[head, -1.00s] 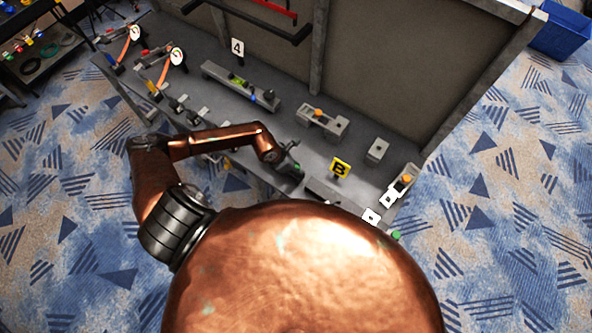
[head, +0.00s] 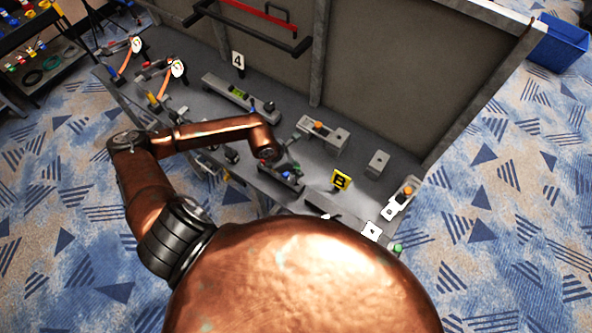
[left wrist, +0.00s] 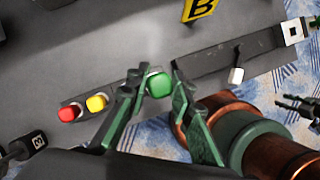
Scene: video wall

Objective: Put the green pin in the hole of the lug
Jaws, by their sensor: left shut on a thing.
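The green pin (left wrist: 158,84) shows its rounded head between the fingers of my left gripper (left wrist: 156,88) in the left wrist view. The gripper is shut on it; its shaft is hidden. In the head view my left gripper (head: 280,168) is over the dark pin rack, left of the B sign. A white square plate with a dark hole (head: 372,232), which looks like the lug, is at the right end of the bench. It also shows in the left wrist view (left wrist: 292,31), apart from the pin. My right gripper seems partly visible at the left wrist view's right edge, its jaws unclear.
A red pin (left wrist: 69,113) and a yellow pin (left wrist: 96,103) stand in the rack beside my fingers. A yellow B sign (head: 341,180) stands behind a dark bar. Grey blocks (head: 378,163) stand farther back, before an upright panel (head: 380,80).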

